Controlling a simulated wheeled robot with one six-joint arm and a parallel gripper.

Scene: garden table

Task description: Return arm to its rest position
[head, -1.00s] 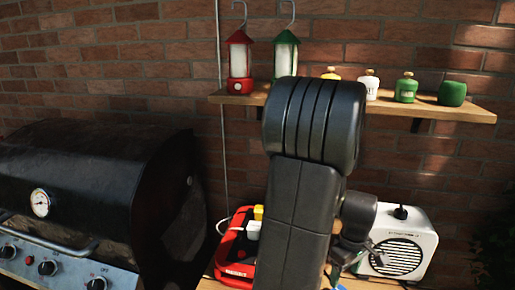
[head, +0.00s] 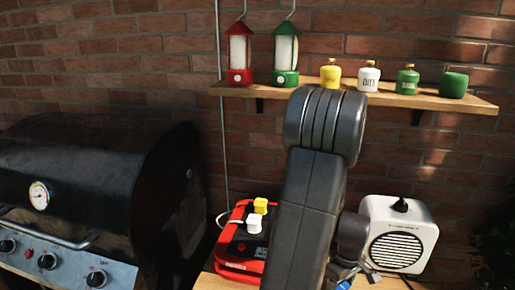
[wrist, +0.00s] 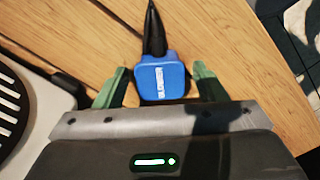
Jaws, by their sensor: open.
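My gripper (wrist: 160,68) is open in the wrist view, its two green fingers spread over the wooden table (wrist: 105,35). A blue plug (wrist: 160,82) with a black cable lies between the fingers, with a gap on each side. I cannot tell how far below the fingers it is. In the head view my arm fills the middle, raised and bent, and its links hide most of the gripper. A bit of blue (head: 346,284) shows low beside my arm.
A red power station (head: 232,262) with yellow and white plugs stands left of my arm; a white speaker-like box (head: 427,238) stands right. A shelf (head: 330,95) above holds two lanterns and several canisters. A black grill (head: 90,180) is at left.

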